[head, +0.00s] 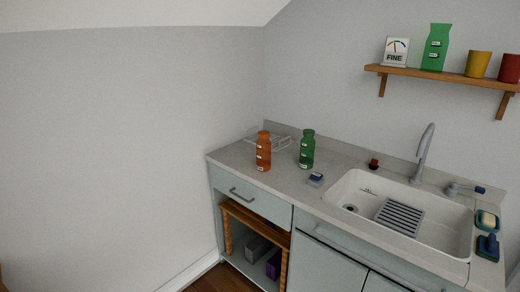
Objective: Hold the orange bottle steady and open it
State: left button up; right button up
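The orange bottle (263,153) stands upright on the left part of the grey counter (232,155), near its front edge. It has small white labels and its top is the same orange colour; it looks closed, though it is small in view. A green bottle (307,150) stands upright to its right, a little apart. Neither of my grippers shows in the head view, and nothing is touching the orange bottle.
A wall shelf (440,77) holds a green vase-like bottle and cups. An open cubby is below the drawer (250,198).

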aim_at(263, 146)
jog(key=i+j+z, duration=0.25)
jog(key=i+j, duration=0.2)
jog(key=i+j+z, duration=0.25)
jog(key=i+j, duration=0.25)
jog(key=i+j+z, duration=0.25)
jog(key=i+j, duration=0.2)
jog(key=j, duration=0.15)
